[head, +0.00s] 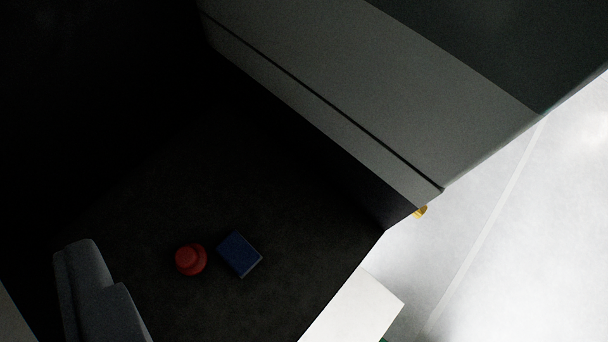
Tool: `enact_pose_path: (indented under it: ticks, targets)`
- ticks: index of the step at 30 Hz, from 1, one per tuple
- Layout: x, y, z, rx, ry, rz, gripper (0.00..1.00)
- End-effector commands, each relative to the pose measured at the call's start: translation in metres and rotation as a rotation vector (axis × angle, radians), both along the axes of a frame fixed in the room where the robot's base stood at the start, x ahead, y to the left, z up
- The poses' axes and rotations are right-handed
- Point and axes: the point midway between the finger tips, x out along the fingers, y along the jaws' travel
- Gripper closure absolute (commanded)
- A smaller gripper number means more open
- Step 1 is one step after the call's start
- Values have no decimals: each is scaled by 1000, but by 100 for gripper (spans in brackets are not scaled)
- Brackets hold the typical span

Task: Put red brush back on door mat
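A small round red thing (190,259) with a raised knob, probably the red brush, sits on the dark floor (270,210) in the lower left half of the head view. A blue box-like block (239,254) lies just to its right, with a narrow gap between them. I cannot make out a door mat apart from the dark floor.
A large grey panel or cabinet (340,80) fills the upper right. A white block (355,308) and bright ground (500,250) lie beyond the floor's right edge. A small yellow thing (421,211) shows by the panel corner. The upper left is black.

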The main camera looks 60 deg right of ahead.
Motion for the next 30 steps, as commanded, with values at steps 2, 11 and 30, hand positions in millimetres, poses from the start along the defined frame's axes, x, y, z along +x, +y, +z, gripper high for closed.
enact_pose_path:
  ticks: [2, 11, 30]
  targets:
    - [-26, 0, 22, -80, -63, 44, 18]
    - [-96, 1, 78, -350, -250, 152, 18]
    - [-111, 0, 83, -413, -286, 169, 18]
